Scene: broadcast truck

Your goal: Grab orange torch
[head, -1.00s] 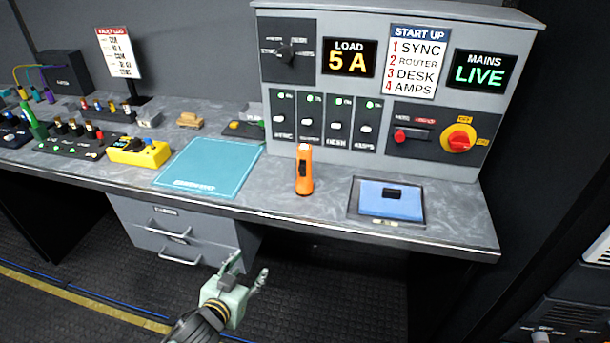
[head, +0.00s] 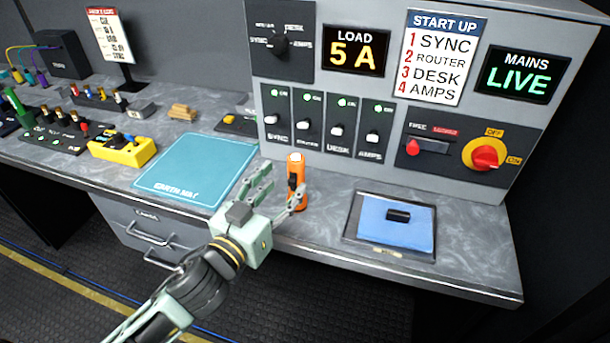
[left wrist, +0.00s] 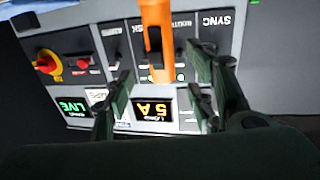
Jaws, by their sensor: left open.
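The orange torch (head: 296,182) stands upright on the grey desk in the head view, its lens end up, in front of the switch panel. It also shows in the left wrist view (left wrist: 157,45) at the top middle, with a dark strip on its side. My left gripper (head: 282,194) is open beside the torch, one finger to its left and the other overlapping its lower front. In the left wrist view the open fingers (left wrist: 160,95) spread with the torch beyond them. I cannot tell whether a finger touches it. My right gripper is out of view.
A teal mat (head: 198,170) lies left of the torch. A blue pad in a tray (head: 394,226) lies to the right. The grey switch panel (head: 345,120) stands behind. A yellow box (head: 122,150) sits farther left. The desk's front edge runs below the torch.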

